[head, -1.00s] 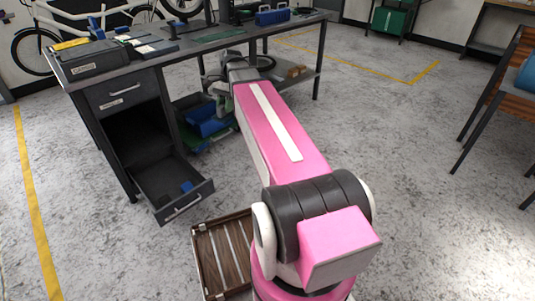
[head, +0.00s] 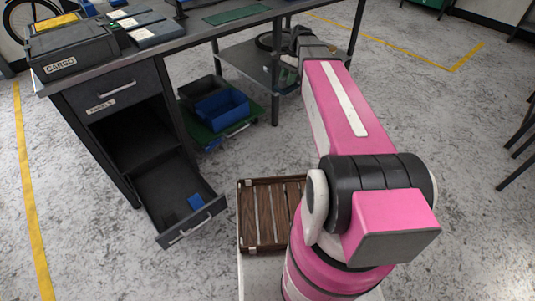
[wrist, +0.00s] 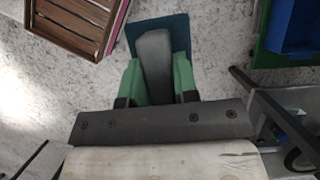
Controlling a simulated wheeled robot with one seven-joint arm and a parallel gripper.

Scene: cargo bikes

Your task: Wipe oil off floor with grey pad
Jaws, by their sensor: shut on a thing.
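My gripper (wrist: 155,88) shows in the wrist view, with its green fingers closed on the sides of a grey block-like pad (wrist: 154,62). A flat dark teal piece (wrist: 178,32) lies behind the pad's far end; I cannot tell whether it is part of the pad or a separate thing under it. The speckled grey floor (wrist: 220,60) shows around the pad. I cannot make out a distinct oil patch on it.
A dark workbench (head: 205,32) with an open lower drawer (head: 212,212) stands at left. Under it are a blue bin (head: 222,108) and a green tray (head: 215,140). A brown slatted crate (head: 243,213) is near my arm. Open floor lies at right, with a yellow line (head: 390,52).

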